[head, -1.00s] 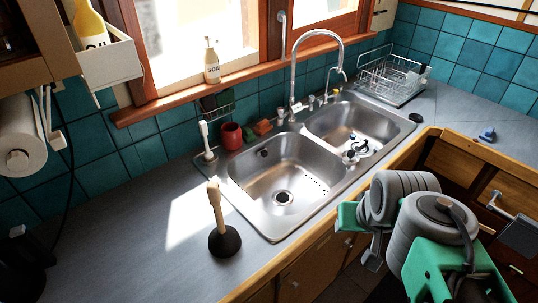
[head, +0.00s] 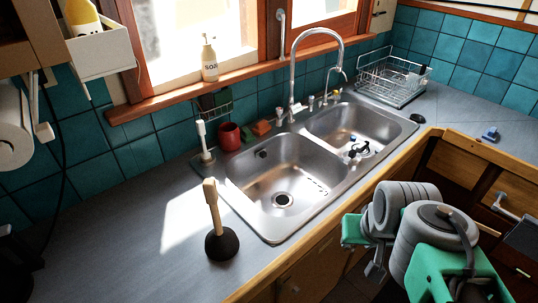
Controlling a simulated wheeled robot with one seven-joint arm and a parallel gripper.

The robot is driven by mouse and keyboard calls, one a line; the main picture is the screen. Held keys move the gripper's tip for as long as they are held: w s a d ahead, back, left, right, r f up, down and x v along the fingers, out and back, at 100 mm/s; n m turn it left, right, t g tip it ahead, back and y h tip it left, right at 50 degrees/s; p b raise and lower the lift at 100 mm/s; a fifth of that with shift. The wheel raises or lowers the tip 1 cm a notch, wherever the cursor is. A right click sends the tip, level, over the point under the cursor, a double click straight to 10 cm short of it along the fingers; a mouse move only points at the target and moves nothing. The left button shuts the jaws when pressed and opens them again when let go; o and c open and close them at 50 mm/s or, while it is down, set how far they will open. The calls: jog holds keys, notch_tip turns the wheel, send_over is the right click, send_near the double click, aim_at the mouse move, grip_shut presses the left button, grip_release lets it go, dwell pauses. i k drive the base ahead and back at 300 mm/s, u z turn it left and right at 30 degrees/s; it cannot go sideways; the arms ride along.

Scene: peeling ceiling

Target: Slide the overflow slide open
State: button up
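A small dark overflow fitting (head: 262,153) shows on the back wall of the left sink basin (head: 245,185). It is too small to tell whether its slide is open or closed. My folded arm, grey with green parts, is at the lower right, in front of the counter and well apart from the overflow. A small grey end piece (head: 375,264), seemingly my gripper, hangs below the green part beside the cabinet front. Its fingers cannot be made out, and nothing is seen held in it.
A plunger (head: 222,243) stands on the counter left of the sink. A tall faucet (head: 295,75) rises behind the basins. A red cup (head: 229,136), a brush (head: 203,140) and a soap bottle (head: 209,60) are near the back. A dish rack (head: 391,80) stands right. The front-left counter is mostly clear.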

aim_at(262, 154)
jog(key=z, duration=1.6)
jog(key=i, duration=1.6)
jog(key=u, duration=3.1)
jog(key=i, duration=0.5)
jog(key=u, duration=0.05)
